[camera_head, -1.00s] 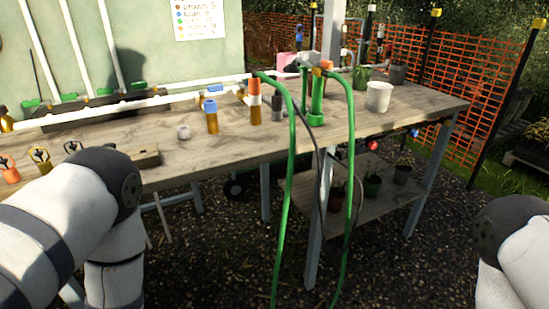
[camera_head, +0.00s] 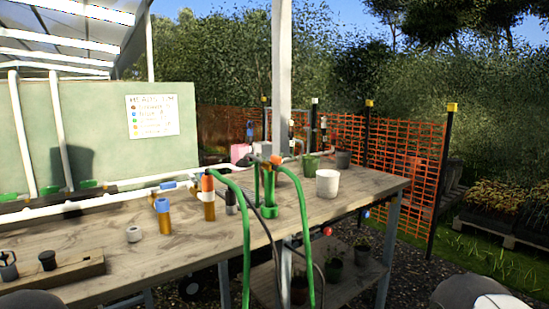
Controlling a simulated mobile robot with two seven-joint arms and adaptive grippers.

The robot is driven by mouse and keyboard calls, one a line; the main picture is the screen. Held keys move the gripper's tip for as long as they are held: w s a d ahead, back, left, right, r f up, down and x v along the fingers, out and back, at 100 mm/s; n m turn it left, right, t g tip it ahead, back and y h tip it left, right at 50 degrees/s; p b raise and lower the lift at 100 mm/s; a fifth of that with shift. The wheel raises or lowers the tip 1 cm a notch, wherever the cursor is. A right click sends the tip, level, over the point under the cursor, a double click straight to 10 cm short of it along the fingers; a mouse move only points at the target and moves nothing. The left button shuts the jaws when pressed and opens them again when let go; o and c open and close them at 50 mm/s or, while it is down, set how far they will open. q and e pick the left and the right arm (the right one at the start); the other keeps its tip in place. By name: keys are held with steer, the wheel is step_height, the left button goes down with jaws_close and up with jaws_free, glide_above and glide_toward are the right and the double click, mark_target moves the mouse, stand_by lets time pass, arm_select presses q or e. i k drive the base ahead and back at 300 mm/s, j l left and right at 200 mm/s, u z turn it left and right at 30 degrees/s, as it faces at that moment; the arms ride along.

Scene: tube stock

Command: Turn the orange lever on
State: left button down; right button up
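A small orange part (camera_head: 275,160) sits on top of the green upright fitting (camera_head: 269,190) near the table's middle; it is too small to tell if it is the lever or how it is turned. Another orange part (camera_head: 209,173) shows at the near end of the white pipe, beside the green hose. Neither of my grippers is in view; only rounded parts of my arms show at the bottom left and bottom right edges.
A grey post (camera_head: 281,80) rises near the fitting.

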mark_target(277, 160)
steer(key=i+j+z, duration=0.25)
steer(key=z, duration=0.25)
steer(key=i+j+z, duration=0.25)
steer(key=j+z, duration=0.25)
steer(key=l, duration=0.1)
